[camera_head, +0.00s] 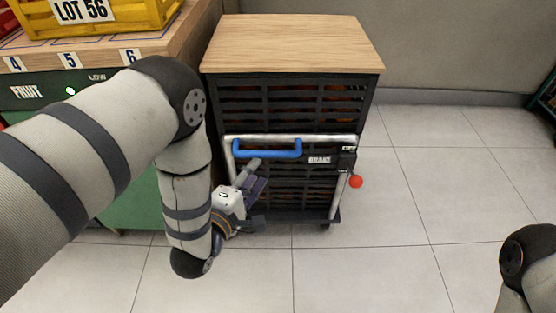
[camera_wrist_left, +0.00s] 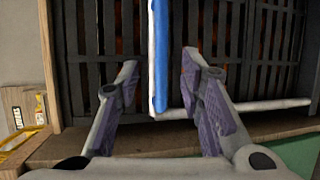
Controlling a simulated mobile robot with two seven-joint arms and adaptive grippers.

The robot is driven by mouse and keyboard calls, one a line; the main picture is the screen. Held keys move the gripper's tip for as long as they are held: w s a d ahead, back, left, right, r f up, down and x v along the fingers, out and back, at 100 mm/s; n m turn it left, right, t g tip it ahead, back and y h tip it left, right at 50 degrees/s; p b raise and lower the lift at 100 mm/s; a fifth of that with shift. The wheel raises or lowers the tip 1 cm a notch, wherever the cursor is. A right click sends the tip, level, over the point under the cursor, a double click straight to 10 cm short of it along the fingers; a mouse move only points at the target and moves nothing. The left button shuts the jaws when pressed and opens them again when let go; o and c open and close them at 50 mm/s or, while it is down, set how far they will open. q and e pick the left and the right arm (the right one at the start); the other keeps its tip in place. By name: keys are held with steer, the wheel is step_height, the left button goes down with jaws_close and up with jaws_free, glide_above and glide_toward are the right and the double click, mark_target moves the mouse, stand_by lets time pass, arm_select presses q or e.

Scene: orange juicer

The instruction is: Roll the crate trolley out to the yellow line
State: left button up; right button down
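The crate trolley (camera_head: 333,183) stands beside the fruit counter, with dark slatted crates, a pale wooden top and a white tube frame. A blue handle (camera_head: 268,150) runs across its front, beside a BRAKE label (camera_head: 319,160). A red knob (camera_head: 356,182) sticks out at its right side. My left gripper (camera_head: 257,175) is just below and in front of the handle. In the left wrist view its fingers are open, and the blue handle (camera_wrist_left: 161,60) shows between and beyond them, apparently not gripped. My right gripper is out of view. No yellow line shows.
The fruit counter (camera_head: 122,175), with a yellow LOT 56 crate (camera_head: 122,18) on top, is close on the trolley's left. A wall (camera_head: 440,45) is behind. Tiled floor (camera_head: 400,215) is clear in front and to the right. A dark green-edged object (camera_head: 546,98) is at far right.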

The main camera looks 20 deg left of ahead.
mark_target(268, 156)
arm_select(q)
steer(key=b+x, duration=0.1)
steer(key=x, duration=0.8)
steer(key=shift+w+f+b, duration=0.15)
steer(key=shift+w+b, duration=0.1)
steer(key=shift+b, duration=0.05)
steer(key=shift+c, duration=0.6)
jaws_close()
